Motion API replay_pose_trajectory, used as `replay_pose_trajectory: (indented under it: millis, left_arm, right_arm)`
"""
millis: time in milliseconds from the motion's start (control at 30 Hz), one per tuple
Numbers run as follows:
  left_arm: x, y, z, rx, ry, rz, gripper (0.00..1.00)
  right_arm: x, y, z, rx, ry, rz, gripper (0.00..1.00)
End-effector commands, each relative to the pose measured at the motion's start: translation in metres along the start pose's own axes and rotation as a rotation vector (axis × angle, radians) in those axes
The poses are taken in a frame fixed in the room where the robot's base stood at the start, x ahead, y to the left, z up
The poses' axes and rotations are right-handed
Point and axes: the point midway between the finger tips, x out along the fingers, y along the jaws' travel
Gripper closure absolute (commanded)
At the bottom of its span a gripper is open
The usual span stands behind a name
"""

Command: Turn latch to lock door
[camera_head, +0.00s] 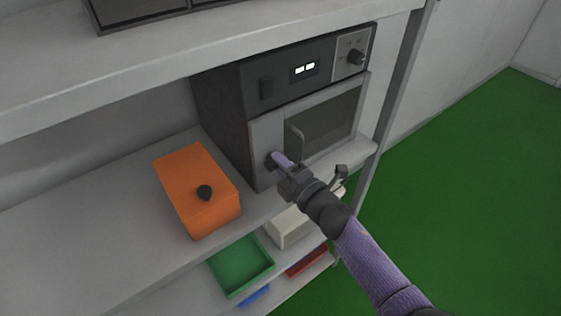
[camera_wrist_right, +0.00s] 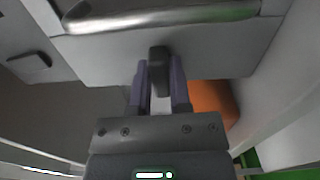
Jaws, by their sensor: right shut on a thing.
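The grey oven-like unit (camera_head: 218,100) stands on a shelf. Its door (camera_head: 262,132) lies against the body with no clear gap, and has a dark window and a bar handle (camera_head: 294,146). The small dark latch (camera_head: 270,161) sits at the door's lower left. My right gripper (camera_head: 280,160) reaches it from the lower right. In the right wrist view the purple fingers of my right gripper (camera_wrist_right: 160,84) are shut around the dark latch (camera_wrist_right: 158,62), one on each side. The latch looks roughly in line with the fingers. The fingers partly hide it. My left gripper is not in view.
An orange box (camera_head: 190,180) with a black knob stands left of the unit. Green (camera_head: 240,266), white (camera_head: 290,226) and red (camera_head: 307,262) bins are on the shelf below. A shelf post (camera_head: 396,90) is to the right, with open green floor (camera_head: 470,190) beyond.

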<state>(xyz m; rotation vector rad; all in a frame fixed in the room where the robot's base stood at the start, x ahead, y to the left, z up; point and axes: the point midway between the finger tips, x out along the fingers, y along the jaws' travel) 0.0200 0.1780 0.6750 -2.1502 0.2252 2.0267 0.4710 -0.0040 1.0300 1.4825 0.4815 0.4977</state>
Motion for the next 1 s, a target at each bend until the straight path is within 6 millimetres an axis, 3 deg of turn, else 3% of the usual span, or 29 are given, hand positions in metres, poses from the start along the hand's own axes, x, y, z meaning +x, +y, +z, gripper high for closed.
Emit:
replay_pose_trajectory:
  millis: [667, 700, 800, 833, 1000]
  left_arm:
    - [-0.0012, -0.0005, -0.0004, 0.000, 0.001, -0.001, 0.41]
    - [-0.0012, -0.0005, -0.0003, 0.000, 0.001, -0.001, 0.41]
    - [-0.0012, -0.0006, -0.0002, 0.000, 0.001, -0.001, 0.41]
    - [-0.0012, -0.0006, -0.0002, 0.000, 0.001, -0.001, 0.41]
    - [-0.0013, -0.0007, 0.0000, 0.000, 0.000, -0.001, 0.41]
  right_arm:
    - [-0.0001, -0.0004, 0.0004, 0.050, -0.001, 0.000, 1.00]
    - [-0.0001, -0.0005, 0.0004, 0.050, -0.001, -0.001, 0.68]
    - [-0.0001, -0.0005, 0.0003, 0.049, -0.001, 0.000, 0.47]
    - [-0.0001, -0.0005, 0.0002, 0.049, -0.001, 0.000, 0.41]
    - [-0.0001, -0.0004, 0.0001, 0.049, 0.000, 0.000, 0.41]
